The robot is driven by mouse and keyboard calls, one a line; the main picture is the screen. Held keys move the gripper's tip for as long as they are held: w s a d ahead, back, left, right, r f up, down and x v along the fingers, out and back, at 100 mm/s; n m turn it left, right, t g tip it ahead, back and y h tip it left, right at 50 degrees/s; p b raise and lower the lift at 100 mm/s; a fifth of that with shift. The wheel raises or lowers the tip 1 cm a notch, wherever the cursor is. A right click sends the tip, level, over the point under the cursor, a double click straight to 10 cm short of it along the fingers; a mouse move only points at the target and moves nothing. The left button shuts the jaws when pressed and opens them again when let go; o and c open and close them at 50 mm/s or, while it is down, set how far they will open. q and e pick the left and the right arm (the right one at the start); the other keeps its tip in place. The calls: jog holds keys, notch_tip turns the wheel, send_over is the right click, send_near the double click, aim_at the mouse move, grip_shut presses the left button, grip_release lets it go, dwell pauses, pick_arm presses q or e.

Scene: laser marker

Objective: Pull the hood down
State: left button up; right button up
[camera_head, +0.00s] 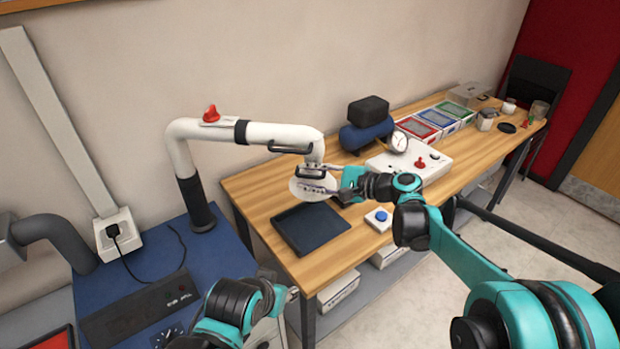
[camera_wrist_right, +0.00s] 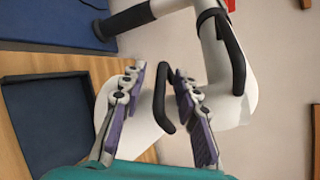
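The hood (camera_head: 310,188) is a white cone at the end of a jointed white extraction arm (camera_head: 262,133), above the wooden table. It also shows in the right wrist view (camera_wrist_right: 138,132). My right gripper (camera_head: 312,180) is at the hood. In the right wrist view its purple-padded fingers (camera_wrist_right: 160,90) are spread on either side of a black handle (camera_wrist_right: 160,98), with gaps visible; I see no grip on it. My left arm (camera_head: 240,303) is low at the bottom left; its fingers cannot be made out.
A dark tray (camera_head: 311,228) lies on the table under the hood, with a blue button box (camera_head: 379,218) beside it. A white control box (camera_head: 432,166) with a gauge stands behind my right wrist. A blue bench (camera_head: 160,240) with a black panel is at the left.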

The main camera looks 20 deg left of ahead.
aim_at(311, 198)
grip_shut()
notch_tip(311, 198, down, 6)
jog(key=b, duration=0.2)
jog(key=shift+b, duration=0.35)
jog(key=shift+r, duration=0.15)
grip_release()
jog(key=shift+d, duration=0.15)
